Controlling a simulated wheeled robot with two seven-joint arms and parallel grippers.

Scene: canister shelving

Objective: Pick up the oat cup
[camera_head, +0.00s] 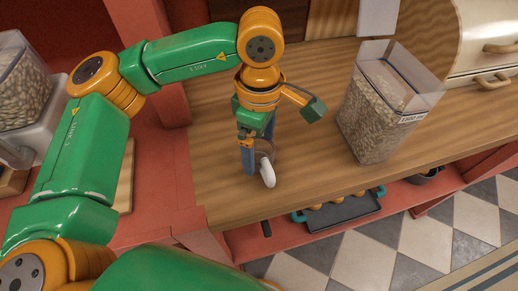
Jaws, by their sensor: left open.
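The oat cup (265,148) appears to be the small see-through cup with a thick white handle (267,174) on the wooden counter. My left gripper (257,157) points down right at it, with its blue fingers open. The fingers hide part of the cup, and I cannot tell whether they touch it. A clear square container (374,125) full of oats stands on the counter to the right, with a paper label near its top. My right gripper is not in view.
The wooden counter (310,85) is clear between the gripper and the container. A dark tray (343,212) with teal handles sits on a lower red shelf. Another filled clear container (18,85) stands at far left. A cream bread-box-like case (485,50) is at right.

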